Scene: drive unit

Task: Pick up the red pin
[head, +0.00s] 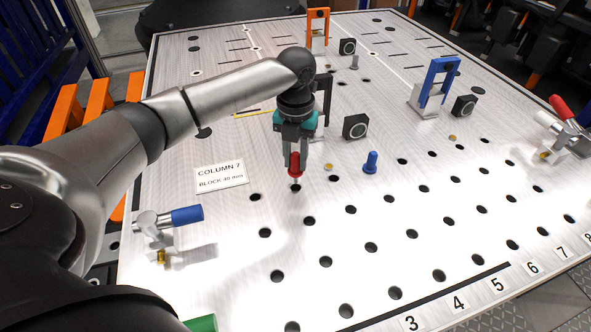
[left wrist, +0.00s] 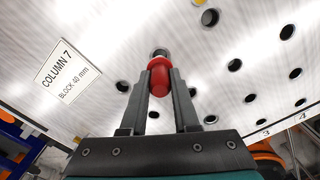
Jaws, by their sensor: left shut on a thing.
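The red pin (head: 294,164) is between the fingers of my left gripper (head: 294,158), near the middle of the perforated metal table (head: 330,245). In the left wrist view the red head of the pin (left wrist: 160,78) sits between the two fingertips of the left gripper (left wrist: 160,85). The gripper is shut on it. The pin's lower end is over or in a table hole; I cannot tell which. My right gripper is not in view.
A blue pin (head: 371,162) stands to the right. A sign reading COLUMN 7, BLOCK 40 mm (head: 220,176) lies to the left. A blue-handled clamp (head: 172,220) is at the left edge, a red-handled one (head: 563,115) at the right. Black blocks (head: 355,127) and a blue frame (head: 437,82) stand farther back.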

